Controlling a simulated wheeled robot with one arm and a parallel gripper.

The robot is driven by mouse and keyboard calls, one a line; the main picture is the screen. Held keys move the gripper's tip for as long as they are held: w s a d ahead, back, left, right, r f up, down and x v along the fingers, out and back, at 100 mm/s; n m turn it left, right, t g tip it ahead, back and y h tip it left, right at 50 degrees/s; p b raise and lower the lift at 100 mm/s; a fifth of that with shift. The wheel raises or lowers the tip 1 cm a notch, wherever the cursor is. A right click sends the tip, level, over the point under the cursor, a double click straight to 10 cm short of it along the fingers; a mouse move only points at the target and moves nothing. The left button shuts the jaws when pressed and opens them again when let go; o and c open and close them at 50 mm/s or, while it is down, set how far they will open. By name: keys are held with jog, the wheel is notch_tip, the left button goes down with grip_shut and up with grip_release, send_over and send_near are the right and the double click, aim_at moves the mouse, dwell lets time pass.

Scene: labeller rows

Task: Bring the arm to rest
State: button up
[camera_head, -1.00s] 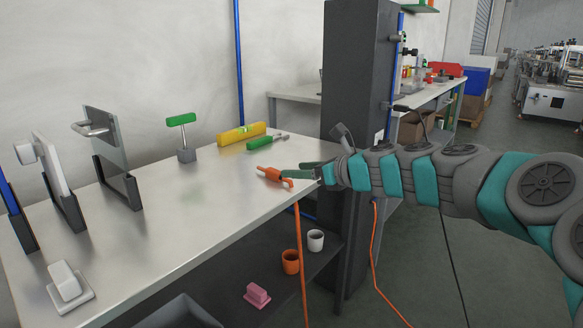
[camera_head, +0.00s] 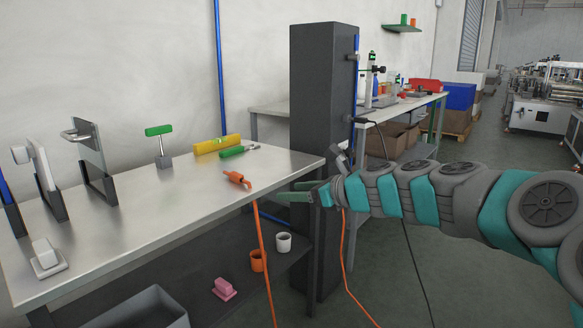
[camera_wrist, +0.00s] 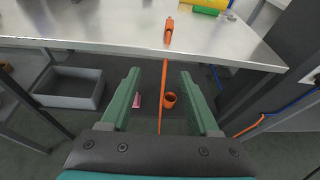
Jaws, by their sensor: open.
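My gripper (camera_head: 292,191) is open, its green fingers apart with nothing between them in the head view. It is off the front right edge of the metal workbench (camera_head: 160,205). In the wrist view my gripper (camera_wrist: 158,100) shows both fingers spread, pointing at the bench's front edge. My grey and teal arm reaches in from the right in the head view. An orange tool with a cord (camera_head: 237,180) lies on the bench near that edge, apart from my fingers. It also shows in the wrist view (camera_wrist: 168,32), beyond the fingertips.
A dark column (camera_head: 320,110) stands just behind my gripper. The bench bears a green-handled tool (camera_head: 232,153), a yellow level (camera_head: 216,145) and upright holders at left. Below are an orange cup (camera_head: 257,261), a white cup (camera_head: 283,243) and a grey bin (camera_head: 145,312). Open floor lies to the right.

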jog(key=s+a+f+n+g+h, duration=0.1)
jog(key=s+f+n+g, duration=0.1)
jog(key=s+f+n, duration=0.45)
jog(key=s+f+n+g+h, duration=0.1)
jog(key=s+n+g+h, duration=0.2)
jog(key=s, duration=0.6)
jog(key=s+a+f+n+g, duration=0.1)
jog(key=s+f+n+g, duration=0.1)
jog(key=s+f+n, duration=0.35)
jog(key=s+d+f+n+g+h, duration=0.2)
jog(key=s+d+f+n+h, duration=0.1)
jog(key=s+d, duration=0.5)
jog(key=s+d+f+n+g+h, duration=0.2)
jog(key=s+d+f+n, duration=0.3)
jog(key=s, duration=1)
jog(key=d+n+h, duration=0.1)
jog(key=d+n, duration=0.1)
jog(key=shift+d+f+n+h, duration=0.3)
jog(key=shift+d+f+h, duration=0.05)
jog(key=shift+d+h, duration=0.05)
jog(key=shift+c, duration=1)
jog(key=shift+d, duration=0.1)
